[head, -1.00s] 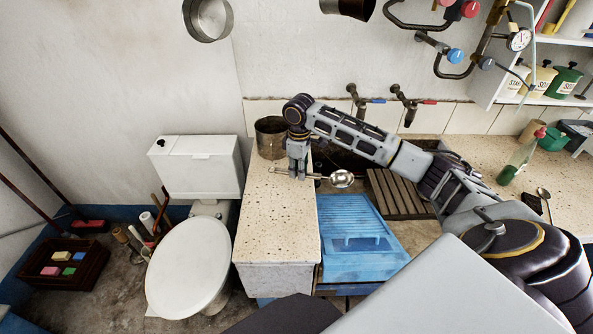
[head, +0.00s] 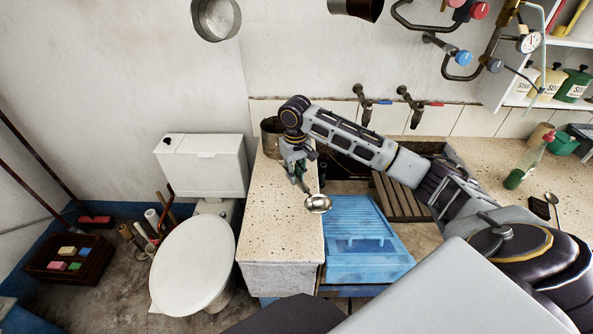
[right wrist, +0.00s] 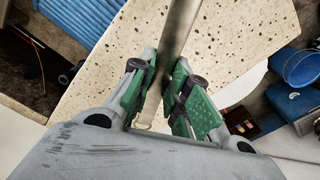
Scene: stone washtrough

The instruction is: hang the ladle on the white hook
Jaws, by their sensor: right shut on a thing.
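My right gripper (head: 298,170) is shut on the handle of a metal ladle, above the speckled stone counter. The ladle's round bowl (head: 318,204) points toward the lower right, near the counter's right edge. In the right wrist view, the green finger pads of the gripper (right wrist: 164,92) close on the flat grey handle (right wrist: 180,32), which runs up out of the picture. The ladle's bowl is not seen there. I cannot make out a white hook in either view. My left gripper is not in view.
A metal pot (head: 271,138) stands at the back of the counter (head: 268,215), behind the gripper. A blue ridged board (head: 365,245) lies right of it. Taps (head: 365,102) and pipes (head: 465,55) are on the wall. Another spoon-like utensil (head: 552,203) lies far right.

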